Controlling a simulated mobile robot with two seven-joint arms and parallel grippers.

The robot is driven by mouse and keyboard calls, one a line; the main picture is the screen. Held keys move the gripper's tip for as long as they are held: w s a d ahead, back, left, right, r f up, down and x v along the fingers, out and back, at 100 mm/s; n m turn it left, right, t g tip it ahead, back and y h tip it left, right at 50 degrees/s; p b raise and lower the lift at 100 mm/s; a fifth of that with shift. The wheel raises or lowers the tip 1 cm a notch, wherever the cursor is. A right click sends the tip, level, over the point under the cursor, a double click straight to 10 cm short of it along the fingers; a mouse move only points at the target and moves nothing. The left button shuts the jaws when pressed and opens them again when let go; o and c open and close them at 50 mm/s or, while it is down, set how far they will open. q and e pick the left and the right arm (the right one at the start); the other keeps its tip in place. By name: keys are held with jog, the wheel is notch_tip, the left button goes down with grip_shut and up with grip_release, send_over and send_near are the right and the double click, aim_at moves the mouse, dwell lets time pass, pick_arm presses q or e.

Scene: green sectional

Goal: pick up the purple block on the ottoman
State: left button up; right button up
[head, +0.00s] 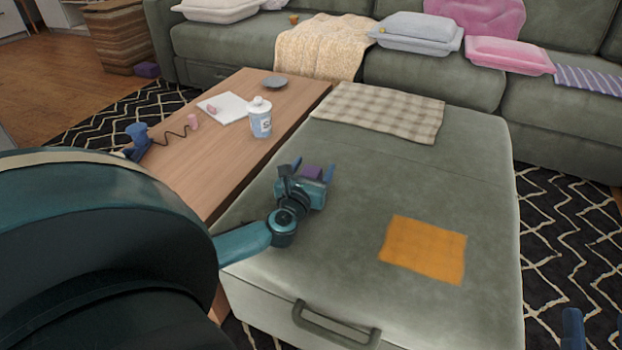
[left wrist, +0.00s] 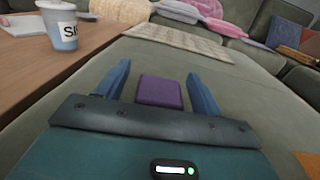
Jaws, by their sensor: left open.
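The purple block (head: 312,172) sits on the green ottoman (head: 350,290), near its left side. My left gripper (head: 313,166) is low over the ottoman at the block, its fingers open. In the left wrist view the purple block (left wrist: 160,91) lies between the two blue fingers of the left gripper (left wrist: 161,80), with a gap on each side. The gripper body hides the near part of the block in the head view. Small blue parts, perhaps of my right gripper, show at the lower right edge of the head view; its jaws cannot be made out.
A wooden table (head: 195,165) stands close along the ottoman's left side, with a cup (head: 260,117) near the gripper. A checked cloth (head: 380,112) and an orange cloth (head: 424,249) lie on the ottoman. A green sofa (head: 225,50) stands behind.

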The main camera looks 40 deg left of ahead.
pick_arm(q)
jog(key=c, duration=1.1)
